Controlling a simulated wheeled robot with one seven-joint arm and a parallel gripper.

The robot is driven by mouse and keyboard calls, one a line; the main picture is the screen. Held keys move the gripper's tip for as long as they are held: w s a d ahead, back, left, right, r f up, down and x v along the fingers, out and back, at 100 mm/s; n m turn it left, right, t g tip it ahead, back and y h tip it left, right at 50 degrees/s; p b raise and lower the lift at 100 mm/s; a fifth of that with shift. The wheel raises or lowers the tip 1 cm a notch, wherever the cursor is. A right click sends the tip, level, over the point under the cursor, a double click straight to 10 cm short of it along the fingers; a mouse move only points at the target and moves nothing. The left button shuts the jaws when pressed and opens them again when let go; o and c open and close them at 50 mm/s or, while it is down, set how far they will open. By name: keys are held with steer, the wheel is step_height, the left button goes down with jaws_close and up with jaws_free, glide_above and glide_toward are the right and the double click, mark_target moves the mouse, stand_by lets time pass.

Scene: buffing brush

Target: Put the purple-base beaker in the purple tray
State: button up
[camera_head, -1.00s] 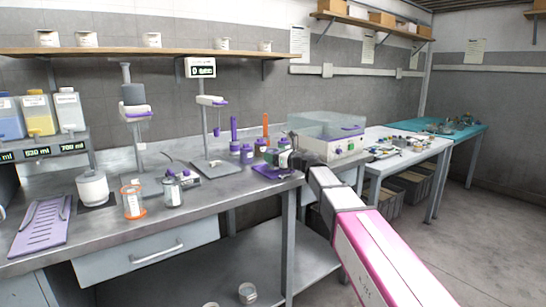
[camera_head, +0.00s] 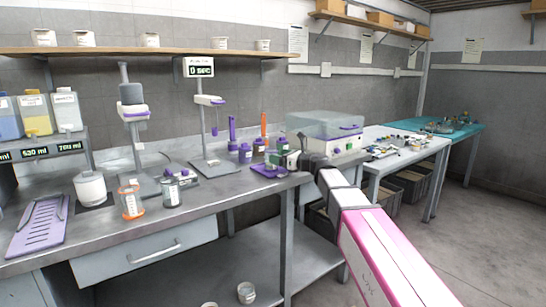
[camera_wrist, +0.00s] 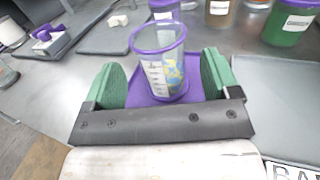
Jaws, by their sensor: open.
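The clear beaker (camera_wrist: 160,68) with a purple rim and printed measuring marks is upright between my fingers in the wrist view. It appears to stand on the purple tray (camera_wrist: 196,92), whose surface shows around and behind it. My gripper (camera_wrist: 164,82) is open, with one green finger pad on each side of the beaker and gaps between. In the head view my gripper (camera_head: 292,160) is at the right end of the bench, beside the purple tray (camera_head: 262,172). The beaker's base is hard to make out.
Purple-labelled jars (camera_head: 245,153) stand behind the tray, and a clear-lidded machine (camera_head: 335,132) is at the back right. An orange beaker (camera_head: 131,203) and another glass beaker (camera_head: 171,193) stand at the front of the bench. A grey mat (camera_wrist: 270,105) lies right of the tray.

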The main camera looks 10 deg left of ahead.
steer(key=v, duration=0.7)
steer(key=shift+s+d, duration=0.1)
steer(key=shift+d, duration=0.1)
